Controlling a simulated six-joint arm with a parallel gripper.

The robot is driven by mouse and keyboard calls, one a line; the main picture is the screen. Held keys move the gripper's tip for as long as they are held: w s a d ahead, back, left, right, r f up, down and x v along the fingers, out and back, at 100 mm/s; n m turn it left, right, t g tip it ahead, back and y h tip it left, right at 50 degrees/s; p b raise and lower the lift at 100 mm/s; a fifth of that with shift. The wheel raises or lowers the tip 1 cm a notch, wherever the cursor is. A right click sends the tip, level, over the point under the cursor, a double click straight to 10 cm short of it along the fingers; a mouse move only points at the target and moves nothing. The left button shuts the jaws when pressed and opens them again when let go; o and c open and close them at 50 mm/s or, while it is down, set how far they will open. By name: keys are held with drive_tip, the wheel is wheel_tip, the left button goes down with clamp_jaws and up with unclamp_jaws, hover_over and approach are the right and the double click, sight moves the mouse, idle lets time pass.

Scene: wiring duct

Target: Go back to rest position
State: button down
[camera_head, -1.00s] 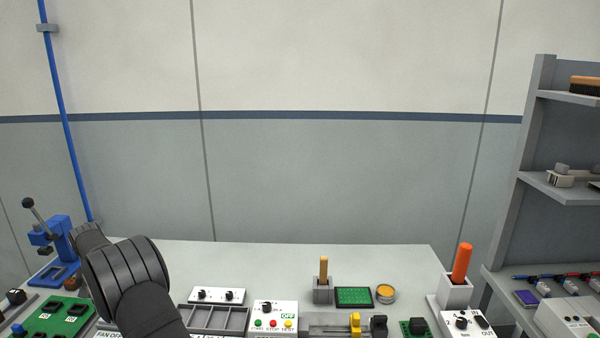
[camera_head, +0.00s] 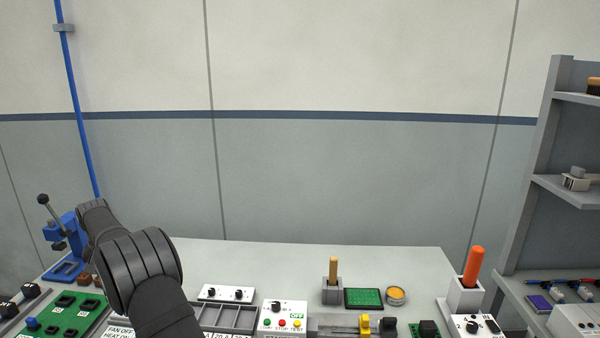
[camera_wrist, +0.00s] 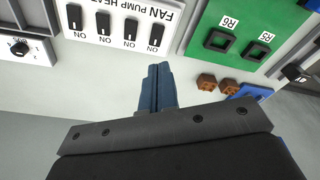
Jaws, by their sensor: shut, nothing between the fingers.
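My gripper (camera_wrist: 158,75) shows in the wrist view with its two blue fingers pressed together and nothing between them. It is above the grey-white bench top, beside the white switch panel (camera_wrist: 125,22) with several black rocker switches and the green board (camera_wrist: 243,35) with sockets marked R5 and R6. In the head view my dark arm covers the left part of the bench, and the fingers are hidden there.
A blue press (camera_head: 66,245) stands at the far left. Brown blocks (camera_wrist: 206,82) lie near the gripper. A grey divided tray (camera_head: 229,317), a button box (camera_head: 283,318), a green mat (camera_head: 363,298) and an orange-handled tool (camera_head: 473,266) line the bench. Shelves (camera_head: 570,190) stand at right.

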drive_tip(key=w+d+r+m, duration=0.1)
drive_tip(key=d+m, duration=0.4)
drive_tip(key=m, duration=0.2)
drive_tip(key=shift+w+d+r+m+g, duration=0.2)
drive_tip(key=shift+w+d+m+g, duration=0.1)
drive_tip(key=shift+w+d+m, duration=0.1)
